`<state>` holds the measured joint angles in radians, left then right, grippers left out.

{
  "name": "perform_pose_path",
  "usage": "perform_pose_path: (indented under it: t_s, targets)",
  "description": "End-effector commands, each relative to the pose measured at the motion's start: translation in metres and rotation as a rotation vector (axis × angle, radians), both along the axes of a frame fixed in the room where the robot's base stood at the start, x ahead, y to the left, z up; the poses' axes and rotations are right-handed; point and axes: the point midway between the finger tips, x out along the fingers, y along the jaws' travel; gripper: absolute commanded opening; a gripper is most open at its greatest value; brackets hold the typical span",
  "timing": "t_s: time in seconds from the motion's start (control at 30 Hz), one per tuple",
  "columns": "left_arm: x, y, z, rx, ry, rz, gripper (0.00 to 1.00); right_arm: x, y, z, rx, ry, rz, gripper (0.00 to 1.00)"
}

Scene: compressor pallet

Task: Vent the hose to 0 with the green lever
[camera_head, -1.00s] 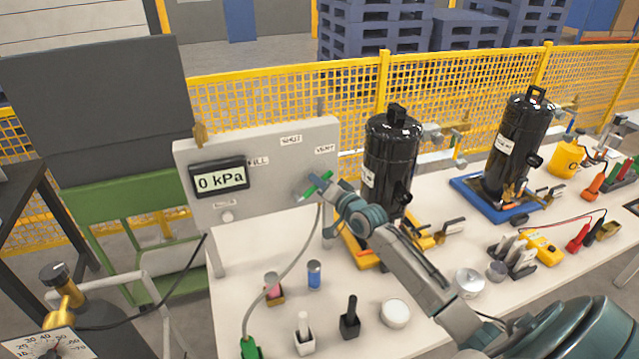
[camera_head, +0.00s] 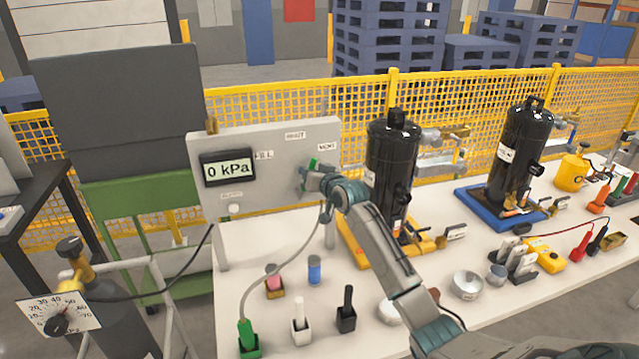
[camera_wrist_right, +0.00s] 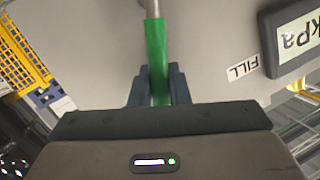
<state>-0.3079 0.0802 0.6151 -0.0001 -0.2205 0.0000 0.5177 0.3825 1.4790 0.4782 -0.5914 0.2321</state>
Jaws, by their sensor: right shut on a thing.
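The grey panel (camera_head: 270,178) carries a display (camera_head: 228,168) that reads 0 kPa. The green lever (camera_head: 315,163) sits on the panel's right part, below the label VENT (camera_head: 327,147). My right gripper (camera_head: 318,180) is at the panel, shut on the green lever and hiding much of it in the head view. In the right wrist view the green lever (camera_wrist_right: 156,50) runs between the two fingers of my right gripper (camera_wrist_right: 159,88). The grey hose (camera_head: 285,262) curves from the panel down to a green-ended fitting (camera_head: 247,336) on the bench. My left gripper is not in view.
A black compressor (camera_head: 391,165) on a yellow base stands just right of the panel, close to my right arm. A second compressor (camera_head: 517,155) stands on a blue base. Small cups and holders occupy the bench front. A dial gauge (camera_head: 58,315) is at lower left.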

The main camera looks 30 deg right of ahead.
Motion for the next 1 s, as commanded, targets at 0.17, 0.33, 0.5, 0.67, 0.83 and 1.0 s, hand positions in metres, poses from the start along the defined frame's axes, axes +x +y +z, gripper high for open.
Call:
perform_pose_path:
  t_s: [0.17,0.33,0.5,0.67,0.83,1.0]
  targets:
    - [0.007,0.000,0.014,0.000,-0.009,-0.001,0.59,0.003,0.012,0.006,-0.131,0.033,0.001,0.00]
    - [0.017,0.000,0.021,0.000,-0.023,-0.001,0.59,0.005,0.019,0.006,-0.228,0.056,0.002,0.00]
    - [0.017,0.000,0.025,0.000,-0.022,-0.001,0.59,0.006,0.023,0.005,-0.289,0.071,0.001,0.00]
    - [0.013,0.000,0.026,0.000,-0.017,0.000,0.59,0.007,0.026,0.005,-0.321,0.077,0.001,0.00]
    - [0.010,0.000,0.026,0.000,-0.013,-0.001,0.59,0.007,0.026,0.004,-0.330,0.080,0.001,0.00]
    - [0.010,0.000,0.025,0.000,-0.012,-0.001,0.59,0.007,0.026,0.004,-0.329,0.080,0.001,0.00]
